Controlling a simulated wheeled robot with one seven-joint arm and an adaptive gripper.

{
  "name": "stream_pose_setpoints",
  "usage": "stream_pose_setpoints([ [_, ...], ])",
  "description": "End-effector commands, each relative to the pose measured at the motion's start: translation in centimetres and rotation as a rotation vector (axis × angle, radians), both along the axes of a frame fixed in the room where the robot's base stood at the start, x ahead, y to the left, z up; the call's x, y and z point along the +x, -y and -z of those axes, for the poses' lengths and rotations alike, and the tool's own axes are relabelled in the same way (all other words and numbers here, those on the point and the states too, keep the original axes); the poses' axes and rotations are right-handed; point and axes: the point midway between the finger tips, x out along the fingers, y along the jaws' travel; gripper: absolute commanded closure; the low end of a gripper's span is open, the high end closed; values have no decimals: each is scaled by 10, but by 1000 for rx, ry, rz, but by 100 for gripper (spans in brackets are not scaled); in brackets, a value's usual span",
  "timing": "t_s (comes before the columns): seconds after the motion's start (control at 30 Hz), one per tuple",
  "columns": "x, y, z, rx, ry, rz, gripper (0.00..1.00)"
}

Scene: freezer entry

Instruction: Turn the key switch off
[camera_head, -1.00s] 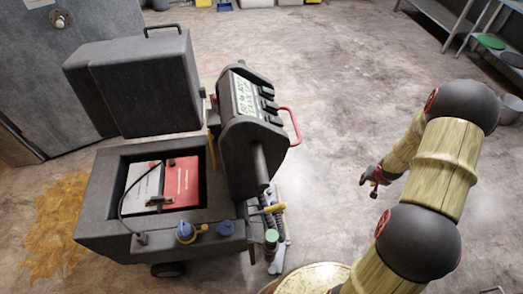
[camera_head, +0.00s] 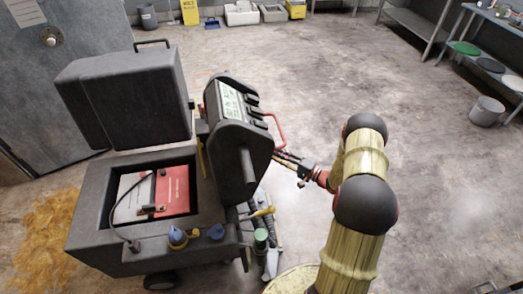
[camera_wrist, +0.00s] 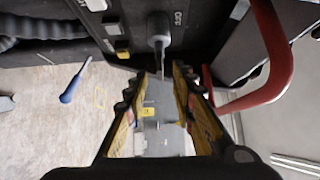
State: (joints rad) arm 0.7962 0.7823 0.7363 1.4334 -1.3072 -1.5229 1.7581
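The shaft points down toward the gap between my fingertips. My gripper (camera_wrist: 161,80) is open, with a finger on each side of that gap and floor and grey parts visible between them. I cannot tell whether the fingers touch the shaft. In the head view, my gripper (camera_head: 281,158) is beside the right side of the machine's control console (camera_head: 234,125). The key switch is hidden there.
A red handle loop (camera_wrist: 283,60) is close to my right finger in the wrist view. Yellow and dark buttons (camera_wrist: 122,48) are left of the switch. The floor machine (camera_head: 100,215) has an open battery bay.

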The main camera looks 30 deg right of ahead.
Motion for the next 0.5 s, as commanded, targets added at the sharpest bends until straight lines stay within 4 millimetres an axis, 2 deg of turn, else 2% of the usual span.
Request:
stream_pose_setpoints([
  [0.3, 42, -24, 2, -5, 2, -3, 74],
  [0.5, 59, -33, 1, -4, 0, -1, 74],
])
